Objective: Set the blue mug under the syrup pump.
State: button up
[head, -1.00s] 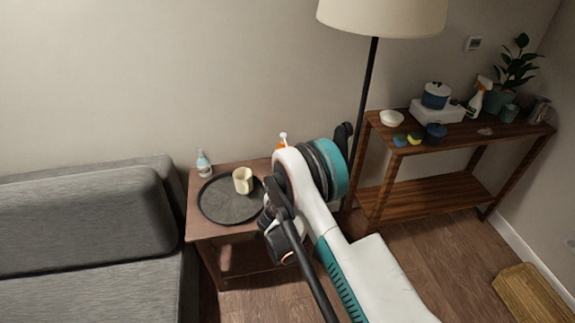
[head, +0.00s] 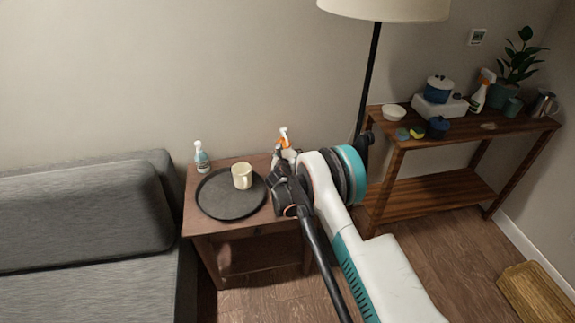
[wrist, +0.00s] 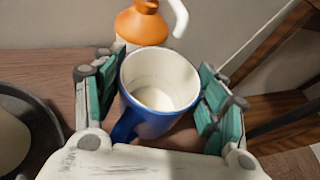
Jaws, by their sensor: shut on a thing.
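The blue mug (wrist: 150,124), white inside, is upright between the fingers of my gripper (wrist: 158,88) in the wrist view, and the gripper is shut on it. Its handle points toward the lower left. The syrup pump (wrist: 143,24), with an orange collar and a white curved spout, stands just behind the mug; the spout's tip is near the mug's far rim. In the head view the pump's orange top (head: 283,134) shows above my gripper (head: 282,166), which hides the mug. I cannot tell whether the mug touches the table.
The small brown table (head: 205,228) also holds a round dark tray (head: 215,205) with a cream mug (head: 242,176) on it, and a clear pump bottle (head: 201,158). A lamp pole (head: 370,85) and a wooden shelf (head: 430,185) are to the right; a grey sofa (head: 85,220) is left.

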jog(key=shift+f+b, duration=0.65)
jog(key=shift+f, duration=1)
jog(key=shift+f, duration=0.1)
jog(key=o, duration=1.4)
jog(key=shift+s, duration=0.1)
jog(key=shift+p+v, duration=1.85)
jog(key=shift+v, duration=4.2)
